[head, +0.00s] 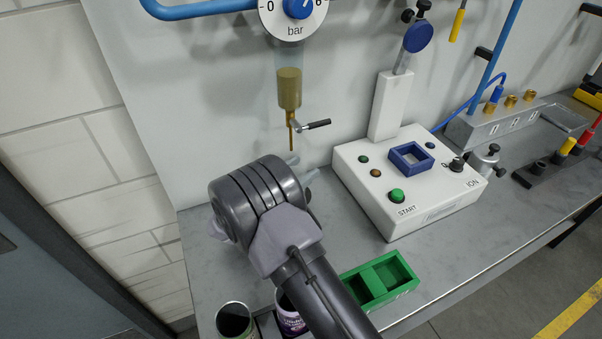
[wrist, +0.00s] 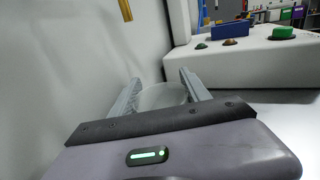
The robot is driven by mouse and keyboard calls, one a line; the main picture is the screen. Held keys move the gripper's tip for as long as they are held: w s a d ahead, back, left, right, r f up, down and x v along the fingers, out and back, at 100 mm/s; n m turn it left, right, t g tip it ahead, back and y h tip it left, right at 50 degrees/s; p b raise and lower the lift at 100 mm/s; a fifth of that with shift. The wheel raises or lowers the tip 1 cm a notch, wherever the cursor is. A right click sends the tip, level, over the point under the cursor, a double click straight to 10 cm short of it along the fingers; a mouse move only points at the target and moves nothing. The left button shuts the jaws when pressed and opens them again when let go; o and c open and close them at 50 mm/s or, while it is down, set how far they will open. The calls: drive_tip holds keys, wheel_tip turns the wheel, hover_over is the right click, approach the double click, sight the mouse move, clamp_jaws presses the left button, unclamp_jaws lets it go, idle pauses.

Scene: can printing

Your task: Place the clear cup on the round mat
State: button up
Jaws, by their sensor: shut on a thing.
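My gripper (wrist: 160,78) is shut on the clear cup (wrist: 163,97), which shows as a pale see-through shape between the two grey fingers in the wrist view. In the head view the gripper (head: 301,168) is over the grey bench, below and close to the brown-filled dispenser's nozzle. My arm hides most of the cup there. The round mat cannot be made out in either view; my arm covers part of the bench.
The dispenser (head: 289,88) hangs on the wall, its nozzle (wrist: 126,10) also in the wrist view. A white machine (head: 440,200) with a green START button stands right. A green tray (head: 382,282) and two cans, one dark (head: 234,320) and one purple (head: 290,318), are at the front.

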drive_tip(key=o, duration=1.2)
